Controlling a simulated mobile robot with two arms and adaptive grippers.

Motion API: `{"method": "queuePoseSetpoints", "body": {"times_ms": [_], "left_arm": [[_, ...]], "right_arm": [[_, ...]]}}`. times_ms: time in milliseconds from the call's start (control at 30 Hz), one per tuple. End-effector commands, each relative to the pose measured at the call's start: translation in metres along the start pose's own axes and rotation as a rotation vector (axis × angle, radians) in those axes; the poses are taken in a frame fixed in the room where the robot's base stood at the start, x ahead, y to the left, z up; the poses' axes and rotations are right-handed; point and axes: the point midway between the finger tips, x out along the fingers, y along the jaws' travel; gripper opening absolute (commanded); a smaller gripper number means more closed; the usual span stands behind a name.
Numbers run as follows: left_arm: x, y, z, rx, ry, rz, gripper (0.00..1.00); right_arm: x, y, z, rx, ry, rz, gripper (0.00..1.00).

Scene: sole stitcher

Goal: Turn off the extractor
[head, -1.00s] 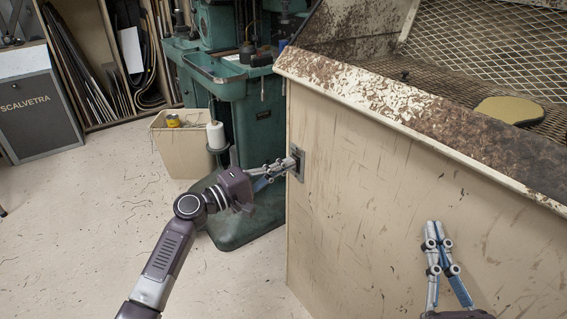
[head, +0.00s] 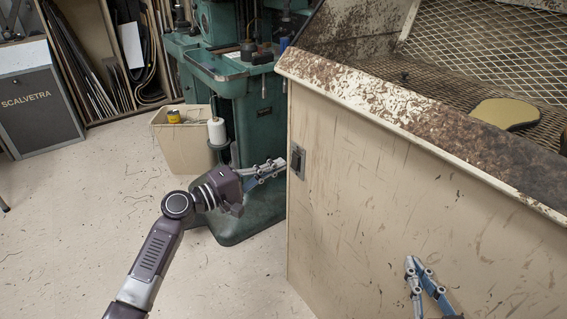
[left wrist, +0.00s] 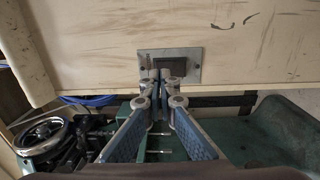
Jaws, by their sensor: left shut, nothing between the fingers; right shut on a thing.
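A dark switch on a grey plate (head: 298,161) is set in the side of the cream cabinet (head: 350,190), near its left edge. The plate also shows in the left wrist view (left wrist: 194,60), with my fingertips partly in front of its dark middle. My left gripper (head: 281,164) is shut and empty. Its tips point at the switch and stand a little left of it in the head view. The switch's setting is too small to tell. My right gripper (head: 412,263) is shut in front of the cabinet side, low at the right; what it grips cannot be made out.
The cabinet top has a dirty, worn rim (head: 400,105) and a mesh bed with a tan sole-shaped piece (head: 506,112). A green machine (head: 258,115) stands behind my left gripper. A cream bin (head: 186,148) stands beside it. The floor at the left is mostly clear.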

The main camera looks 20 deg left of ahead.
Motion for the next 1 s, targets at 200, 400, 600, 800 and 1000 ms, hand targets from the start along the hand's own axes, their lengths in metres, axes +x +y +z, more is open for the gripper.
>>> {"method": "queuePoseSetpoints", "body": {"times_ms": [200, 400, 600, 800, 1000], "left_arm": [[-0.034, 0.0, 0.0, 0.0, 0.001, 0.0, 0.0], [-0.048, 0.001, 0.0, 0.001, 0.0, 0.002, 0.0], [-0.049, 0.001, 0.0, 0.002, 0.0, 0.003, 0.0], [-0.049, 0.001, 0.0, 0.001, 0.0, 0.003, 0.0], [-0.049, 0.003, 0.0, 0.001, 0.0, 0.003, 0.0]], "right_arm": [[0.001, 0.005, 0.005, -0.007, -0.012, 0.011, 0.0], [0.001, 0.005, 0.005, -0.007, -0.011, 0.011, 0.0], [0.001, 0.005, 0.005, -0.007, -0.011, 0.011, 0.0], [0.001, 0.004, 0.004, -0.007, -0.009, 0.01, 0.0], [0.001, 0.005, 0.003, -0.007, -0.01, 0.012, 0.0]]}}
